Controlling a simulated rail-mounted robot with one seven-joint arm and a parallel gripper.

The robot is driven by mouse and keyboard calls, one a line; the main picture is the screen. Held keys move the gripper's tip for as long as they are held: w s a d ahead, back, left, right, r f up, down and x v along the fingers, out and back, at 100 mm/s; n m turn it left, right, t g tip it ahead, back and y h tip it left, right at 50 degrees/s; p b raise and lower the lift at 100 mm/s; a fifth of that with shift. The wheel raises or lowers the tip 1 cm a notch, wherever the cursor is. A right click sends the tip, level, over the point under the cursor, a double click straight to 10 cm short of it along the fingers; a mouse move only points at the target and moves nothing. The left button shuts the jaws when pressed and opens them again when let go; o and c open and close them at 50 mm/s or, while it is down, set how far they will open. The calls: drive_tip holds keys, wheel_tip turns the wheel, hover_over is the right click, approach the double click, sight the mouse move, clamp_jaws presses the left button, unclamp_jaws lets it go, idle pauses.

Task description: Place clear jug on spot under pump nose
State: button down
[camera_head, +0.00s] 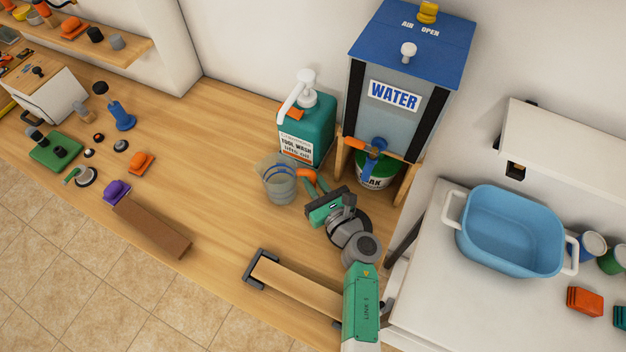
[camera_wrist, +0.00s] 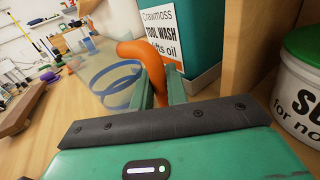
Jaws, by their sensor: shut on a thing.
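The clear jug (camera_head: 280,184) has grey-blue rings and an orange handle (camera_head: 306,176). It is upright over the wooden bench, in front of the teal tool wash bottle (camera_head: 318,130). The bottle's white pump nose (camera_head: 292,98) points down and left, behind the jug in the picture. My gripper (camera_head: 313,192) is shut on the orange handle, at the jug's right side. In the wrist view the handle (camera_wrist: 147,72) stands between the fingers and the jug's blue rings (camera_wrist: 112,84) show to its left. I cannot make out a marked spot, nor whether the jug touches the bench.
The blue-topped water tank (camera_head: 405,75) stands right of the bottle, with a tap and a green-lidded bucket (camera_head: 375,178) below. A brown board (camera_head: 152,228) and several small items lie to the left. A blue tub (camera_head: 512,230) is at right.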

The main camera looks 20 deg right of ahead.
drive_tip(key=shift+f, duration=0.2)
drive_tip(key=c, duration=1.4)
unclamp_jaws()
drive_tip(key=shift+r, duration=0.15)
drive_tip(key=shift+s+d+r+p, duration=0.1)
drive_tip(key=shift+s+r+p, duration=0.1)
drive_tip(key=shift+p, duration=0.1)
drive_tip(key=p+v, duration=0.3)
drive_tip(key=v, duration=0.8)
drive_tip(key=shift+s, duration=0.3)
drive_tip(key=shift+f, duration=0.1)
